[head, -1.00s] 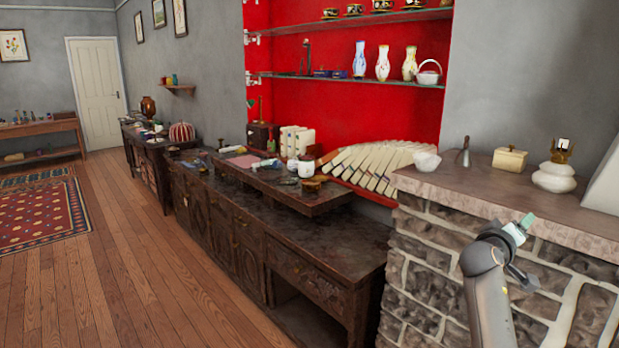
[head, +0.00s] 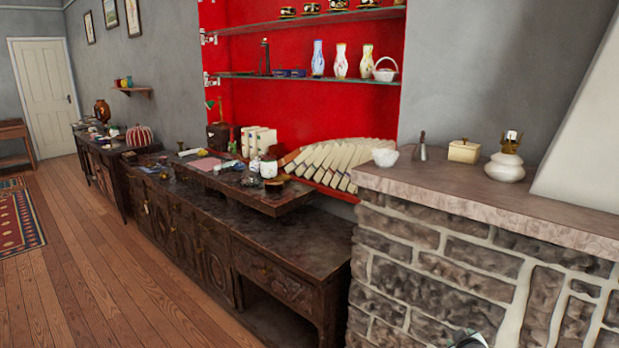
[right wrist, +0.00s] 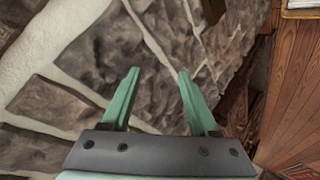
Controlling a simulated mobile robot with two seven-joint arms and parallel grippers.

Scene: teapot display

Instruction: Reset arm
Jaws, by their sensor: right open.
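My right gripper (right wrist: 157,92) shows in the right wrist view with its two green fingers apart and nothing between them. Stone wall fills the space beyond the fingertips. In the head view only a small part of my right arm shows at the bottom edge, in front of the stone fireplace (head: 460,270). My left gripper is in neither view.
On the mantel (head: 500,197) stand a white bowl (head: 385,157), a small bell (head: 422,151), a cream box (head: 464,151) and a white pot (head: 504,168). A dark wooden sideboard (head: 290,245) stands left of the fireplace. The wooden floor (head: 110,260) at left is clear.

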